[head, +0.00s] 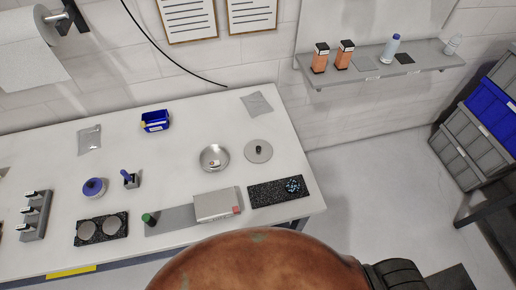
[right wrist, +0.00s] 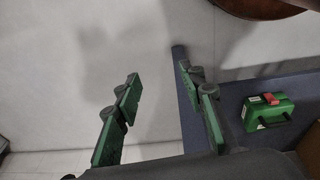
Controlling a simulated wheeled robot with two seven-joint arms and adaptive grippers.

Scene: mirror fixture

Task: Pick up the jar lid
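No object is plainly marked as the jar lid. The likeliest is a flat grey disc with a black knob (head: 267,154), lying on the right part of the white table in the head view. A shiny round metal dish (head: 214,166) lies just left of it, apart from it. My right gripper (right wrist: 160,72) shows only in the right wrist view. Its two green fingers are spread apart with nothing between them. The grey disc does not show in that view. My left gripper is in neither view.
On the white table (head: 180,110) are a blue bin (head: 155,121), a grey box (head: 215,204), a black mat (head: 264,194) with a blue cluster, and a blue-topped jar (head: 94,188). A wall shelf (head: 375,73) holds bottles. A green case (right wrist: 267,112) is right of my right gripper.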

